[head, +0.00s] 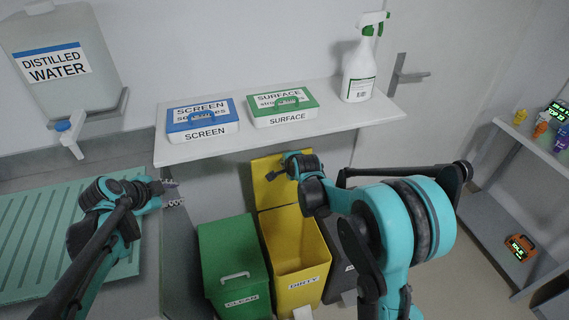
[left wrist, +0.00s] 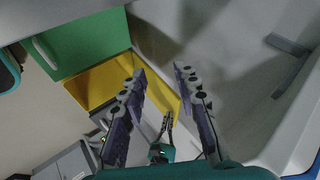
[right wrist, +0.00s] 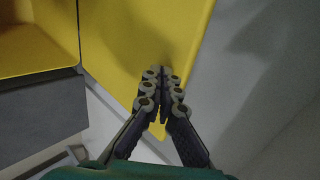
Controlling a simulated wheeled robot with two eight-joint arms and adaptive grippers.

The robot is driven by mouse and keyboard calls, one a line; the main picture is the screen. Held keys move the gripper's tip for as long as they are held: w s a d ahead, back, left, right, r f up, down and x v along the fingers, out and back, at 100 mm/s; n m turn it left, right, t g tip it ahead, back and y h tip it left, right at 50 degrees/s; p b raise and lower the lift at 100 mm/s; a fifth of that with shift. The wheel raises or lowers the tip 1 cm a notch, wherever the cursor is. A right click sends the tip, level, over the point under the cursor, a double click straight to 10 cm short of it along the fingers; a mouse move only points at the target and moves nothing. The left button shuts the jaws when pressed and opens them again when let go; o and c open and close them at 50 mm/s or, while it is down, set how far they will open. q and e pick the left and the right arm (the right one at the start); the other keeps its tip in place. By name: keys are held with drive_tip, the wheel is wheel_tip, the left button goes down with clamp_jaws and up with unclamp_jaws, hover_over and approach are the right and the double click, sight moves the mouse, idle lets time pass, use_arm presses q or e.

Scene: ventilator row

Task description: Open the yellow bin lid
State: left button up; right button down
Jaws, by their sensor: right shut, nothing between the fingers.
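The yellow bin (head: 290,276), labelled DIRTY, stands below the shelf with its mouth uncovered. Its yellow lid (head: 266,188) stands raised at the back, near the wall. In the right wrist view the lid (right wrist: 135,45) fills the upper middle, with part of the bin (right wrist: 35,45) to its left. My right gripper (head: 272,176) is shut and empty at the lid; its closed fingertips (right wrist: 162,72) overlap the panel, and I cannot tell whether they touch. My left gripper (head: 176,193) is open and empty over the left counter's edge; its fingers (left wrist: 159,72) show apart.
A closed green CLEAN bin (head: 234,268) stands left of the yellow one, and a dark bin (head: 340,270) right of it. The white shelf (head: 230,146) above holds a SCREEN box (head: 202,120), a SURFACE box (head: 283,108) and a spray bottle (head: 358,72).

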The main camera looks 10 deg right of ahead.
use_arm(q)
drive_tip(key=s+d+n+y, duration=0.1)
drive_tip(key=s+d+n, duration=0.2)
drive_tip(key=s+n, duration=0.4)
drive_tip(key=s+d+n+y+p, duration=0.1)
drive_tip(key=s+d+n, duration=0.3)
drive_tip(key=s, duration=0.9)
drive_tip(key=n+y, duration=0.1)
drive_tip(key=n, duration=0.2)
drive_tip(key=shift+n+g, duration=0.4)
use_arm(e)
drive_tip(key=shift+w+a+r+g, duration=0.15)
drive_tip(key=shift+w+g, duration=0.25)
drive_tip(key=shift+w, duration=0.65)
use_arm(q)
drive_tip(key=shift+d+f, duration=0.1)
